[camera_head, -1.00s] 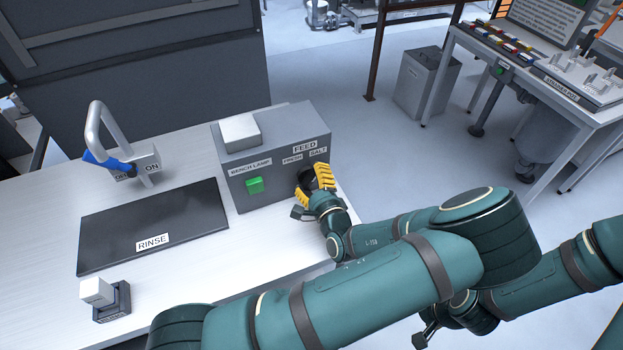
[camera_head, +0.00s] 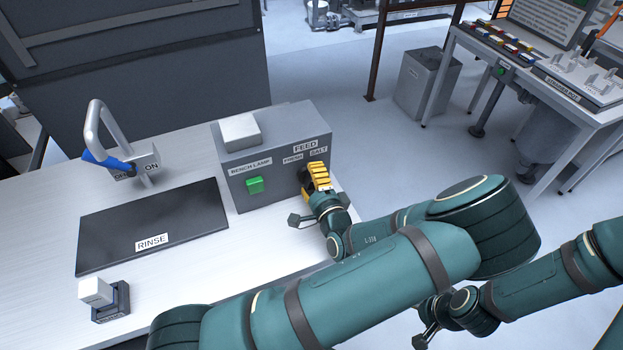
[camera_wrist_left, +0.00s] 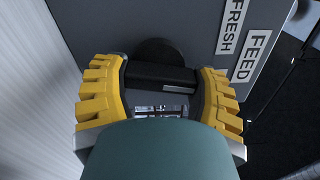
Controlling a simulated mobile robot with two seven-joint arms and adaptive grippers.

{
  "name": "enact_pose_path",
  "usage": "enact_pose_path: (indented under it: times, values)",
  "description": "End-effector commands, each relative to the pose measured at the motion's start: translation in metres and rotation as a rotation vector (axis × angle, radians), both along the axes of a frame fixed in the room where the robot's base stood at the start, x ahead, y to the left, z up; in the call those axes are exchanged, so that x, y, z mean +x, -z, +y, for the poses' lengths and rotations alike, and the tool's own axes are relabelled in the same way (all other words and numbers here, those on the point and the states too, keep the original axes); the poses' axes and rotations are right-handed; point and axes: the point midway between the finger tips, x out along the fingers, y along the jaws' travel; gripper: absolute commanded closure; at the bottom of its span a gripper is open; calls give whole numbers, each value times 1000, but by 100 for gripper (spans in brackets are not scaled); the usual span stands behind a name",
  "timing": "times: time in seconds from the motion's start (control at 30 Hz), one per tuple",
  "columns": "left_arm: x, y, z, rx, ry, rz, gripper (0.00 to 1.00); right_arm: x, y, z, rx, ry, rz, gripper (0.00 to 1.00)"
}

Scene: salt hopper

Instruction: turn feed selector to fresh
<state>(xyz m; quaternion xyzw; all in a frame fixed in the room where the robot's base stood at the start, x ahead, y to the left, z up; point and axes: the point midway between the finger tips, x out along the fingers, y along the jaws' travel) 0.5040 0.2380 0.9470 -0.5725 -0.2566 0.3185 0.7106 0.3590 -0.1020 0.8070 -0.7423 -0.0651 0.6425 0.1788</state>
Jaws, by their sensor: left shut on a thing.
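The feed selector (camera_wrist_left: 155,75) is a black round knob with a raised bar, on the front of the grey feed box (camera_head: 285,160). In the left wrist view a pale mark shows near the bar's right end. My left gripper (camera_head: 317,178), with yellow ribbed fingers, is shut on the selector; the wrist view shows the bar between its fingers (camera_wrist_left: 157,82). In the head view the gripper hides most of the knob. The FEED label (camera_head: 305,146), FRESH label (camera_head: 293,158) and SALT label (camera_head: 319,153) are above it. My right gripper (camera_head: 428,330) is low at the bottom, its fingers unclear.
A green bench lamp button (camera_head: 255,185) is left of the selector on the same box. A black rinse mat (camera_head: 155,222), a tap with a blue lever (camera_head: 100,160) and a small white-topped block (camera_head: 97,291) are on the bench. Open floor lies right of the bench.

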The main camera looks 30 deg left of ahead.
Motion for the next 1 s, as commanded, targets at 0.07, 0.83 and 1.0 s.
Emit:
enact_pose_path:
  times: [0.07, 0.83, 1.0]
  values:
    - [-1, 2, -1, -53, 1, -52, 73, -1, 2, 0, 0, -1, 2, 22]
    - [-2, 0, 0, -483, 0, -533, 73, -6, 19, 1, 3, -11, 14, 22]
    - [-3, 0, 0, -530, 0, -585, 73, -7, 21, 1, 3, -12, 15, 22]
